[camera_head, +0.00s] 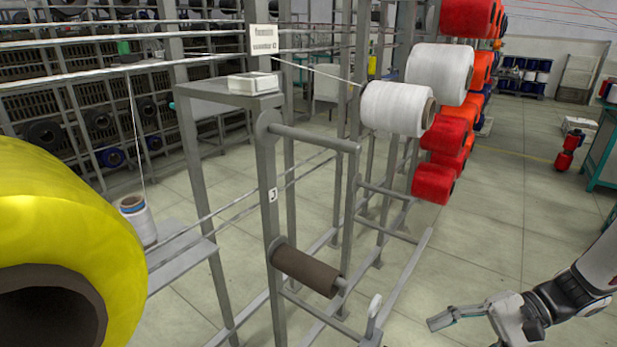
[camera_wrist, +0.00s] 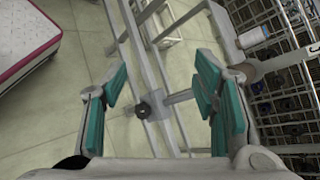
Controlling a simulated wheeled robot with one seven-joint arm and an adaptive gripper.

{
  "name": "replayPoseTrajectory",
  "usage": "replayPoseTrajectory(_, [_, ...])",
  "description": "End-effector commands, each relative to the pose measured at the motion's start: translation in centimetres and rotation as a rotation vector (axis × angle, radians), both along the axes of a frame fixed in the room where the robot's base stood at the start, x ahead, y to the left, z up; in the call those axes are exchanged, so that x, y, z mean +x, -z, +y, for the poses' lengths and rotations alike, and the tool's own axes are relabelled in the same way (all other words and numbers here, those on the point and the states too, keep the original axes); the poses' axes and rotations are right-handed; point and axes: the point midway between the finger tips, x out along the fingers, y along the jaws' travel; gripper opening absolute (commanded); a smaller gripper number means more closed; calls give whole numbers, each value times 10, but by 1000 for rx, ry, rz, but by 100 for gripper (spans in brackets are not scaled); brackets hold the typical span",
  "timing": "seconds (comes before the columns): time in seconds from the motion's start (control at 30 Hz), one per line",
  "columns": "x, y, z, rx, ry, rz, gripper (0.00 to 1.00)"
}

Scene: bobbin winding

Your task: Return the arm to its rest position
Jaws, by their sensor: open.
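My gripper (camera_head: 468,317) is at the lower right of the head view, to the right of the grey metal winding frame (camera_head: 268,190). In the wrist view my gripper (camera_wrist: 160,100) shows its two teal-padded fingers spread wide apart, with nothing held between them. Grey frame bars and a dark round fitting (camera_wrist: 143,110) show beyond the fingers, apart from them as far as I can tell. My arm comes in from the right edge of the head view.
A brown bobbin tube (camera_head: 305,271) sits on a lower peg of the frame. A white bobbin (camera_head: 392,108) and several red and orange ones hang at the upper right. A large yellow bobbin (camera_head: 75,225) fills the left.

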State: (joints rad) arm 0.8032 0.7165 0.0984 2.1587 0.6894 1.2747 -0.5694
Motion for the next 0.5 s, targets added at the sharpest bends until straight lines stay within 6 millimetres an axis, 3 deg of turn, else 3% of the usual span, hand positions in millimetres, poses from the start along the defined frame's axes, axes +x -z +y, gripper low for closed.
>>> replayPoseTrajectory(0.2, [-18,-57,24,-193,-188,-34,54])
replayPoseTrajectory(0.5, [-57,-118,52,-464,-386,-110,54])
